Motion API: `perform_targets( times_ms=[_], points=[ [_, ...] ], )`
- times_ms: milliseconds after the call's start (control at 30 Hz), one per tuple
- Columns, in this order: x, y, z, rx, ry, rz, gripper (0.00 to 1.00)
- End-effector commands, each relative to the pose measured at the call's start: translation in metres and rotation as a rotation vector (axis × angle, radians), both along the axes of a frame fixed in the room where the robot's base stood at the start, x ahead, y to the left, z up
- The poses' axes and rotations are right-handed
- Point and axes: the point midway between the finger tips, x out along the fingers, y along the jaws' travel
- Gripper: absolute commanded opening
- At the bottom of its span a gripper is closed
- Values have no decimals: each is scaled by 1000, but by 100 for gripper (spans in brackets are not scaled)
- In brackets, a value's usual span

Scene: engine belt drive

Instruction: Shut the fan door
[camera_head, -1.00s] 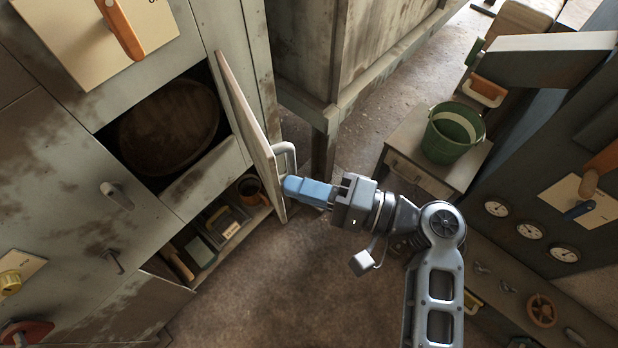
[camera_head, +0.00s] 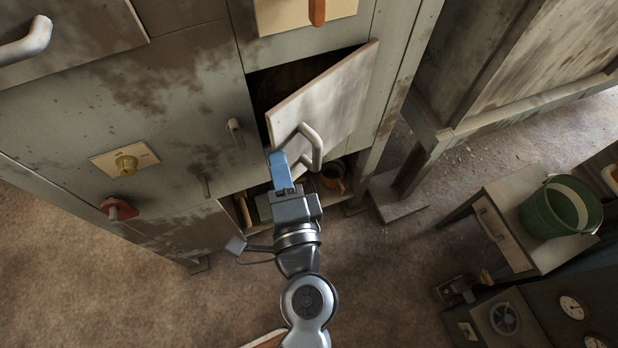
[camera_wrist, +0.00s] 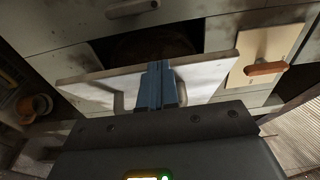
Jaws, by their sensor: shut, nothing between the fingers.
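The fan door (camera_head: 330,98) is a pale, worn panel hinged on its right side in the head view. It stands partly open, its left edge out from the cabinet, with a dark opening behind it. A grey bar handle (camera_head: 314,143) is on its outer face. My gripper (camera_head: 277,156) has blue fingers, shut and empty, with the tips at the door's lower left edge, just left of the handle. In the wrist view the door (camera_wrist: 205,80) lies across the frame, with the blue fingers (camera_wrist: 158,68) in front of it. I cannot tell whether they touch it.
A lower shelf holds an orange-brown mug (camera_head: 332,178) and other items. A green bucket (camera_head: 560,208) stands on a small table at right. The floor between is clear.

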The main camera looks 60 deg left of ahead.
Motion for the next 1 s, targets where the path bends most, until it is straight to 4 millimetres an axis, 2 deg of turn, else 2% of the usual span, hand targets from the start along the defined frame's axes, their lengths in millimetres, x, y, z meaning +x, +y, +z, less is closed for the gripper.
perform_targets(
  times_ms=[200,400,633,1000],
  points=[
    [-13,37,1,-1,-3,3,0],
    [-19,57,0,0,-2,2,0],
    [-21,67,0,0,-1,1,0],
    [-21,68,0,-1,0,0,0]
  ],
)
